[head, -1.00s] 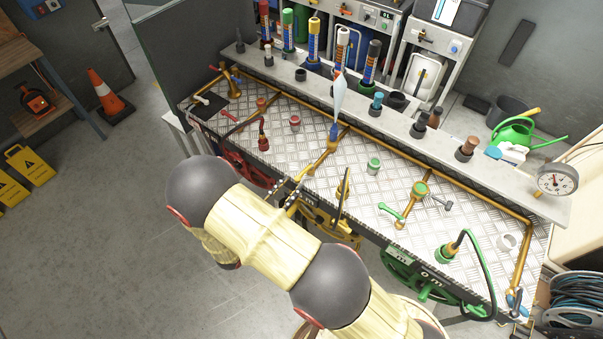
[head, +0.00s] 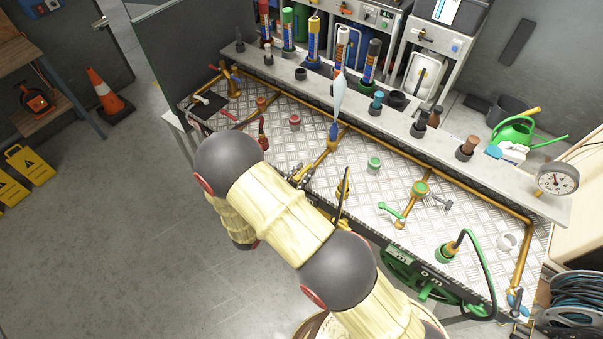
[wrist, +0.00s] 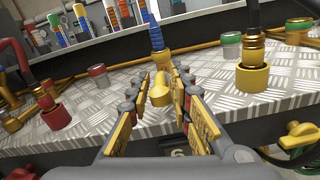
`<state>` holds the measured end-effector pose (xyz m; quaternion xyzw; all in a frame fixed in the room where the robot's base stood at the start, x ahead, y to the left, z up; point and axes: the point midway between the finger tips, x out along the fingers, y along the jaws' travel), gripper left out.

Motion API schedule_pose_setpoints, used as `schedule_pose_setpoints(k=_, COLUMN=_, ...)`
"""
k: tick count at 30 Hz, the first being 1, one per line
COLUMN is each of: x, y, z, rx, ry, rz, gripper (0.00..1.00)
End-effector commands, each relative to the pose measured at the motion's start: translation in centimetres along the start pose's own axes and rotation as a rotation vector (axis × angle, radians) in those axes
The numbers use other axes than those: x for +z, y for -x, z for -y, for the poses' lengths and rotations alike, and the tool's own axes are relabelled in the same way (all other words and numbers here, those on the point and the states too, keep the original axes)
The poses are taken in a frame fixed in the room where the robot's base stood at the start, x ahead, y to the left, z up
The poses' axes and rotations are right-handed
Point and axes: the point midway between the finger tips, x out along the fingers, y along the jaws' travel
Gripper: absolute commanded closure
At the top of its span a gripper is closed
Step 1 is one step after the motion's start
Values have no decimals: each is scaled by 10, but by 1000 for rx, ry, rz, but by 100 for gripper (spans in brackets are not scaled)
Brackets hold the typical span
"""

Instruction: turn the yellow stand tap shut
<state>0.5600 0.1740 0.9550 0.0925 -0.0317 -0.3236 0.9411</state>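The yellow stand tap (head: 333,133) stands on the bench's brass pipework, with a blue upper part. It also shows in the wrist view, with its blue ribbed part (wrist: 155,37) above a brass body. A yellow piece (wrist: 160,92), seemingly its handle, points toward me between my fingers. My gripper (wrist: 164,82) is open, with one finger on each side of that piece. I cannot tell whether either finger touches it. In the head view my gripper (head: 299,174) is at the bench's front edge, partly hidden by my arm.
A yellow socket with a brass hose fitting (wrist: 252,76) stands close right of my gripper, and a red socket (wrist: 56,115) stands to the left. A green can (head: 374,164) and a red can (head: 294,122) stand nearby. The green tap (head: 420,188) is farther right.

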Motion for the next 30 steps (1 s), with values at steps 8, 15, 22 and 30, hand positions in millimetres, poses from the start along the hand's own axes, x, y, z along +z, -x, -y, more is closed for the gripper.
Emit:
schedule_pose_setpoints(k=8, x=0, y=0, z=0, rx=0, ry=0, rz=0, gripper=97)
schedule_pose_setpoints(k=15, x=0, y=0, z=0, rx=0, ry=0, rz=0, gripper=100)
schedule_pose_setpoints(k=22, x=0, y=0, z=0, rx=0, ry=0, rz=0, gripper=100)
schedule_pose_setpoints(k=30, x=0, y=0, z=0, rx=-5, ry=-1, rz=1, gripper=100)
